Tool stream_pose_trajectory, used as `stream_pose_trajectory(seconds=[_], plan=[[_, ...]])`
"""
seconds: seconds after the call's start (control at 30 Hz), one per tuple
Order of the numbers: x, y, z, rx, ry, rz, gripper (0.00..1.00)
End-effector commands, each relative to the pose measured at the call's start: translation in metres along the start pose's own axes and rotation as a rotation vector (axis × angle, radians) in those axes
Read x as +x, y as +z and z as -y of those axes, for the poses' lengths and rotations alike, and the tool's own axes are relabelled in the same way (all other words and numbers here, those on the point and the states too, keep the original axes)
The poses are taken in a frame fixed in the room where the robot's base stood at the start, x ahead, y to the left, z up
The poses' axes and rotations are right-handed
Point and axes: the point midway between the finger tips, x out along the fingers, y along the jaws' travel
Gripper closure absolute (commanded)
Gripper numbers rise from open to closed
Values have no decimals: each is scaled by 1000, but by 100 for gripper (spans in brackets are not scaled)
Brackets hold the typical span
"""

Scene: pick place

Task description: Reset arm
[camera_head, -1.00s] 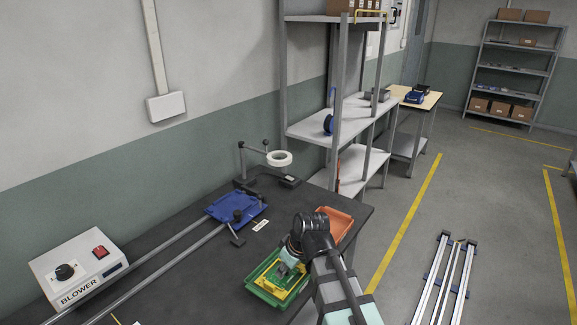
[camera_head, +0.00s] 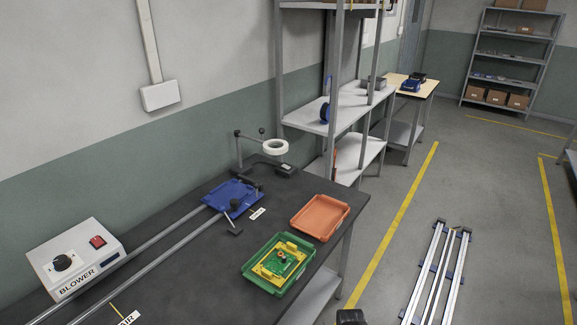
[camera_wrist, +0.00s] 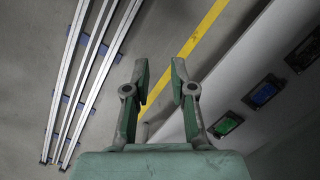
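In the wrist view my gripper (camera_wrist: 159,70) has its two green-grey fingers apart, with bare floor and a yellow line showing between the tips. It holds nothing. In the head view only a small dark part of my arm shows at the bottom edge; the gripper itself is out of that view. The green tray (camera_head: 248,268) stands at the bench's front edge with a yellow fixture (camera_head: 266,272) and a small green board (camera_head: 282,262) in it. The orange tray (camera_head: 319,216) beside it looks empty.
The dark bench (camera_head: 185,272) carries a blower box (camera_head: 77,258), rails, a blue tray (camera_head: 232,194) and a stand with a white ring (camera_head: 274,147). Grey shelves (camera_head: 335,115) stand behind. Metal rails (camera_head: 437,270) lie on the floor at right, also in the wrist view (camera_wrist: 92,75).

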Motion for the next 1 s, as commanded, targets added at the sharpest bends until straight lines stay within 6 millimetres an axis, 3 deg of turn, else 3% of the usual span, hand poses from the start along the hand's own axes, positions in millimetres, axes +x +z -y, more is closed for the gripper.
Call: stream_pose_trajectory(seconds=[0.1,0.3,0.53,0.6,1.0], plan=[[39,38,0,-1,0,92,76],[92,104,0,-2,0,235,76],[127,162,0,-2,0,351,76],[132,170,0,-2,0,367,76],[132,170,0,-2,0,367,76]])
